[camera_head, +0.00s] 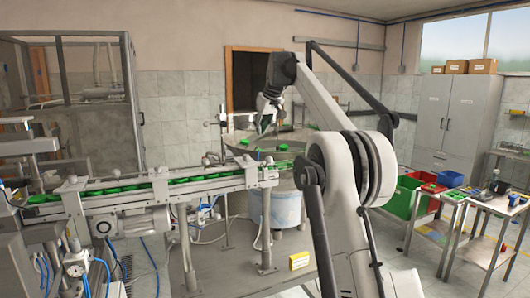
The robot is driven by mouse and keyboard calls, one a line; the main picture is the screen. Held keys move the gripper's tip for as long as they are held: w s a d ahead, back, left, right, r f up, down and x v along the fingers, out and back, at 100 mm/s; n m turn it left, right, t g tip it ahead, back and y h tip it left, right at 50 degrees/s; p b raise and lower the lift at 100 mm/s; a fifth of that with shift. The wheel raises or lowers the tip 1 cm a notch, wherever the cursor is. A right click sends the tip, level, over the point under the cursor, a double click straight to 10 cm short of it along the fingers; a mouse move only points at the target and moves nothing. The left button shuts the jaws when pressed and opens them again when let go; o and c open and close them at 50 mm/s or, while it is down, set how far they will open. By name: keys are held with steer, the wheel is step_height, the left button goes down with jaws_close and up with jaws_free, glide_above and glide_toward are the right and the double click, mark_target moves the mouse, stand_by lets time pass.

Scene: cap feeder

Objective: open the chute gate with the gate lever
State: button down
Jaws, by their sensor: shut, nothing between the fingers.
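The chute (222,184) is a long metal track that runs from the feeder bowl (318,153) to the left, with a row of green caps (180,181) in it. My gripper (265,127) points down above the bowl and the right end of the chute. It is small in the view and looks shut and empty. Small fittings stand at the right end of the chute below my gripper. I cannot tell which is the gate lever, or whether my gripper touches anything. My arm hides part of the bowl's right side.
A framed glass enclosure (70,100) stands at the back left. Green and red bins (405,198) and a small metal table (497,204) stand at the right, before a grey cabinet (452,115). Blue hoses hang under the chute. Some floor is free at the right.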

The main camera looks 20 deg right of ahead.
steer(key=shift+w+d+f+p, duration=0.25)
steer(key=shift+w+d+f, duration=0.15)
steer(key=shift+w+d, duration=0.4)
steer(key=shift+w+d+f+p, duration=0.2)
steer(key=shift+w+d+f, duration=0.3)
steer(key=shift+d, duration=0.45)
steer(key=shift+w, duration=0.15)
steer(key=x, duration=1)
steer(key=shift+a, duration=0.1)
steer(key=shift+s, duration=0.85)
steer(key=shift+s+d+f, duration=0.15)
steer(key=shift+s+d, duration=0.15)
steer(key=shift+s, duration=0.1)
steer(key=shift+s+d+f, duration=0.1)
steer(key=shift+s+f, duration=0.05)
steer(key=shift+s, duration=0.65)
steer(key=shift+s+f+b, duration=0.1)
steer(key=shift+b, duration=0.35)
